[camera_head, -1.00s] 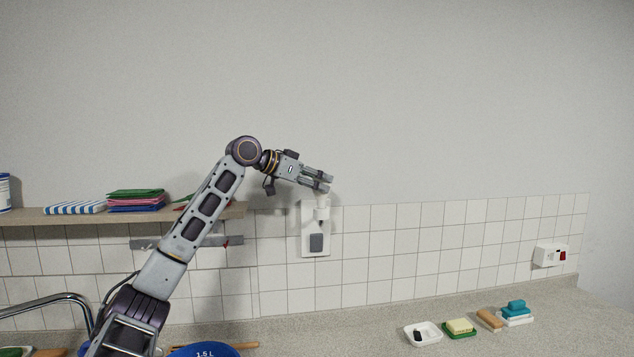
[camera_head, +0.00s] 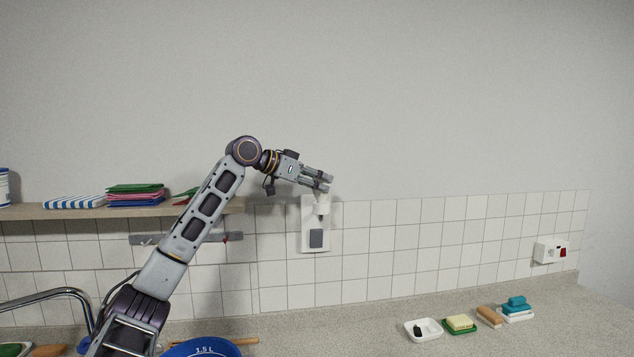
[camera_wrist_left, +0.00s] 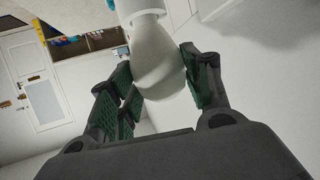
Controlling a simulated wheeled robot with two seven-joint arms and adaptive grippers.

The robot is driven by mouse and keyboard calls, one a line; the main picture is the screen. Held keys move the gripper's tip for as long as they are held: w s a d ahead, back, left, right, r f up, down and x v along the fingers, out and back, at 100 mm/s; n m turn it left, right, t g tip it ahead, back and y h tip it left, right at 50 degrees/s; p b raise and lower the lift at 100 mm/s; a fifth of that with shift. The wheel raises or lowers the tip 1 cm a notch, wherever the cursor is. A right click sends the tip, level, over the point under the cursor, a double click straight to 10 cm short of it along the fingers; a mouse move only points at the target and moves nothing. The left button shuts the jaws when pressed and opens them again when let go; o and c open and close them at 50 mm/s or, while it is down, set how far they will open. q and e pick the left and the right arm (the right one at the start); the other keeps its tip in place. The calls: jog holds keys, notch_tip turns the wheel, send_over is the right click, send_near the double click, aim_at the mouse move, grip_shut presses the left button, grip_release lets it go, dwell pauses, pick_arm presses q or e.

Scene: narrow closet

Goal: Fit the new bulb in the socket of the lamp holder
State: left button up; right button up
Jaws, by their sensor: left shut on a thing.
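The lamp holder (camera_head: 315,238) is a white wall plate with a grey square switch, fixed on the tiles, with a white socket part at its top. My left gripper (camera_head: 324,181) is at the upper end of that socket. In the left wrist view the gripper (camera_wrist_left: 160,88) is shut on the white bulb (camera_wrist_left: 162,70), with a green-padded finger on either side. The bulb's far end meets a white cylindrical part (camera_wrist_left: 140,10), which looks like the socket. How deep the bulb sits in it cannot be told. My right gripper is not in view.
A wooden shelf (camera_head: 100,211) with folded cloths is at the left, above a grey rail (camera_head: 150,240). A blue bowl (camera_head: 200,349) and a tap (camera_head: 50,297) are below. Soap dishes (camera_head: 423,330) stand on the counter at the right. The wall above is bare.

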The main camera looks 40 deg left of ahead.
pick_arm(q)
jog(key=shift+f, duration=0.25)
dwell(0.3)
jog(key=o, duration=1.1)
jog(key=shift+s, duration=0.15)
jog(key=v, duration=1.1)
jog(key=shift+s+r, duration=0.2)
jog(key=shift+s, duration=0.15)
jog(key=shift+a, duration=0.1)
dwell(0.4)
jog(key=shift+f, duration=0.1)
